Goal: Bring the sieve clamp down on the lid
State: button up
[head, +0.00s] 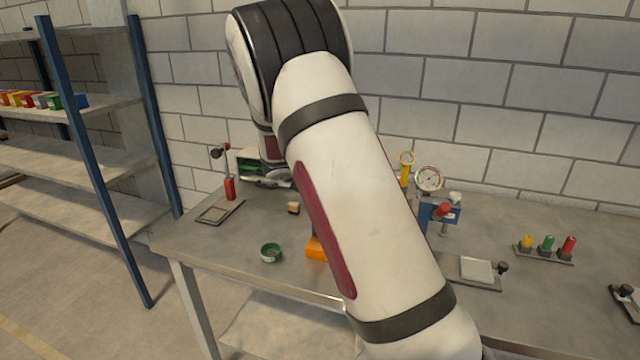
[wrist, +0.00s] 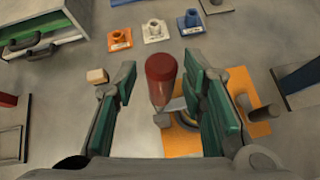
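In the wrist view, the clamp's dark red handle (wrist: 160,70) points up towards the camera, between the two green-padded fingers of my gripper (wrist: 162,82). The gripper is open, with a gap showing on both sides of the handle. Below it is an orange base (wrist: 185,147) with a round grey and dark piece (wrist: 188,118), perhaps the sieve lid, partly hidden by the handle and right finger. I cannot tell whether the clamp touches it. In the head view, a bit of the orange base (head: 316,250) shows beside my arm, which hides the rest.
A green-drawered cabinet (wrist: 45,25) stands at upper left, with a small tan block (wrist: 97,76) near it. Orange, white and blue knobbed pieces (wrist: 155,31) line the far side.

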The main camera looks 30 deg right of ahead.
jog(key=shift+r, duration=0.1)
jog(key=v, duration=1.2)
